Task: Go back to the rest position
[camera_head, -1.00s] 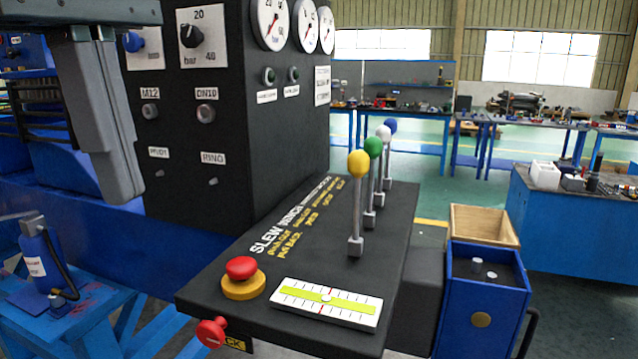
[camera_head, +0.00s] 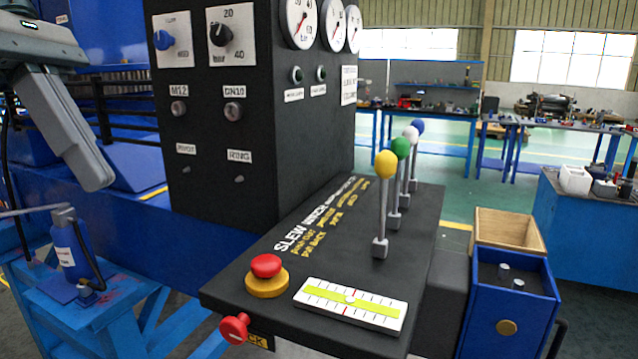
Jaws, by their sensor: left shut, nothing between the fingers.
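My left gripper (camera_head: 98,180) is at the upper left of the head view, its grey fingers together and pointing down to the right. It is shut and empty, apart from the black control panel (camera_head: 215,135) to its right. My right gripper is not in view. The black console (camera_head: 330,245) in front of the panel carries several upright levers, with yellow (camera_head: 386,164), green (camera_head: 401,147), white (camera_head: 411,132) and blue (camera_head: 418,125) knobs. A red mushroom button (camera_head: 266,266) on a yellow base and a white level gauge (camera_head: 350,305) are near its front edge.
A red knob (camera_head: 234,327) sticks out from the console's front. A blue box (camera_head: 510,310) and a wooden tray (camera_head: 514,232) stand at its right. A small blue bottle jack (camera_head: 70,250) stands on a blue stand at the left. Workbenches line the back beyond open floor.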

